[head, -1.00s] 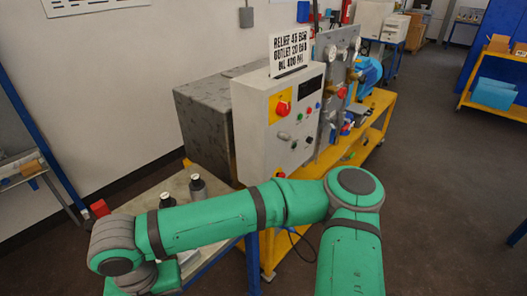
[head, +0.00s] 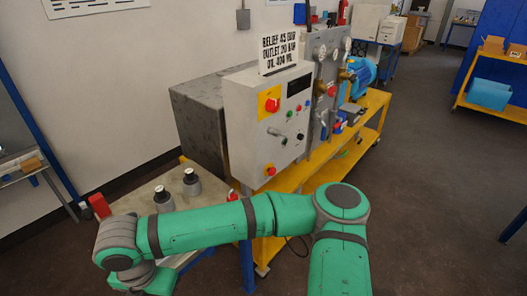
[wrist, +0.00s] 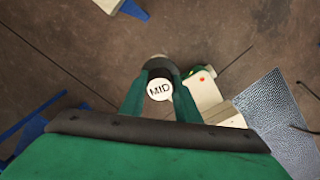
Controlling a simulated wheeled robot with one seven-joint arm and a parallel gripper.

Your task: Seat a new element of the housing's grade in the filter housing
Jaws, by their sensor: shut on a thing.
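My gripper (wrist: 160,98) is shut on an element whose round white end (wrist: 160,89) reads "MID"; its dark body shows between the two green fingers in the wrist view. In the head view my gripper and the held element are out of sight beyond the bent arm. Two grey cylindrical pieces with black necks and pale tops, a nearer one (head: 163,202) and a farther one (head: 191,182), stand upright on a bench at left. I cannot tell which thing is the filter housing.
A sign (head: 279,54) reading "RELIEF 45 BAR, OUTLET 20 BAR", with a blurred oil line, tops a control cabinet (head: 262,145). A yellow cart (head: 338,165) carries a valve panel and blue motor. A red block (head: 99,205) is on the bench.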

